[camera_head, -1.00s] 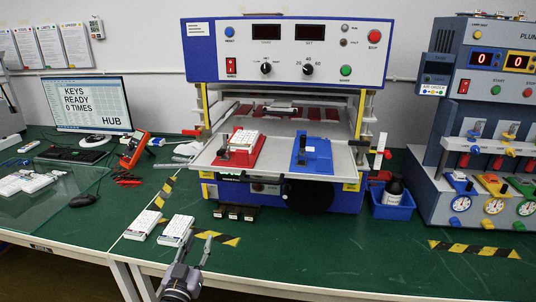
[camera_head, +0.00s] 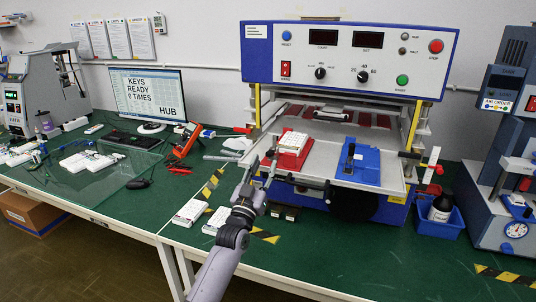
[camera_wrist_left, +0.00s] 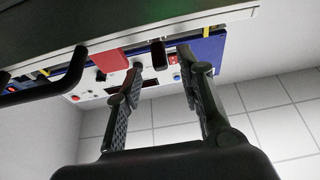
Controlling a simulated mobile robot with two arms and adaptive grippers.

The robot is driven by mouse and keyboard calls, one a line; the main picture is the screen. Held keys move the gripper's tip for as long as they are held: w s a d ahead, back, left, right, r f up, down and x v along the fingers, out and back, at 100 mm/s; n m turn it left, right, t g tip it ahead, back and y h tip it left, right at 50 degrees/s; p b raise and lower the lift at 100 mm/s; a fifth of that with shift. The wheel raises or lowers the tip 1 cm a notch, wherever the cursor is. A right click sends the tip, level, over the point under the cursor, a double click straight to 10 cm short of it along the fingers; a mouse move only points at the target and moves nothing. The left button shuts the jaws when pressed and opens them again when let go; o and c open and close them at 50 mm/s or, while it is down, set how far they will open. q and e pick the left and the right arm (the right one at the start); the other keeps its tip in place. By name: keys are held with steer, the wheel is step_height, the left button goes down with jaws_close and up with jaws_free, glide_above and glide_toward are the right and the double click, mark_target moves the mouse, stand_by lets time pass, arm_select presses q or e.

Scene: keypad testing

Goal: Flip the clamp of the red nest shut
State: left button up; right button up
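The red nest (camera_head: 286,160) sits on the left of the press's tray, with a white keypad (camera_head: 293,140) lying in it. The nest's black clamp handle (camera_head: 269,154) is at its left edge, partly hidden by my fingers. My left gripper (camera_head: 263,170) is beside that left edge, with its fingers apart. In the left wrist view the open fingers (camera_wrist_left: 162,66) point at the tray edge. A dark upright piece (camera_wrist_left: 158,55), seemingly the clamp handle, shows between the tips next to the red nest (camera_wrist_left: 110,60). I cannot tell whether they touch. My right gripper is not in view.
A blue nest (camera_head: 368,166) with a black clamp (camera_head: 349,158) stands right on the tray. The press (camera_head: 345,60) rises behind. Two white keypads (camera_head: 189,212) lie on the green table, lower left. A blue bin (camera_head: 440,215) stands right.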

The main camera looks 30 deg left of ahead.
mark_target(268, 156)
arm_select(q)
steer(key=shift+x, duration=2.05)
jaws_close()
